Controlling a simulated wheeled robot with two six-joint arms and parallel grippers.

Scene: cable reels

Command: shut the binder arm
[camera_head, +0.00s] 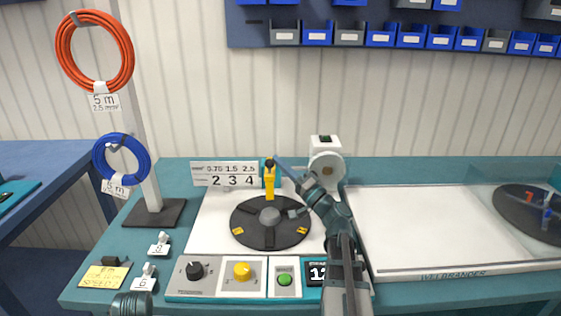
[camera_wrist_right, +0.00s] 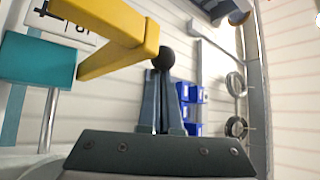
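The yellow binder arm (camera_head: 269,182) stands upright behind the dark round turntable (camera_head: 270,223), with a black ball knob (camera_head: 269,163) on its top end. In the right wrist view the yellow arm (camera_wrist_right: 125,45) comes in from the upper left, and the black knob (camera_wrist_right: 163,58) is at its end. My right gripper (camera_head: 279,162) reaches in from the right, its tips close beside the knob. In the wrist view its two fingers (camera_wrist_right: 165,78) are nearly together, just below the knob; I cannot tell if they touch it.
A control panel with a black knob (camera_head: 195,271), a yellow knob (camera_head: 242,271) and a green button (camera_head: 284,279) lies in front. Red cable (camera_head: 63,52) and blue cable (camera_head: 99,158) coils hang on a stand at left. A white tray (camera_head: 430,225) at right is empty.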

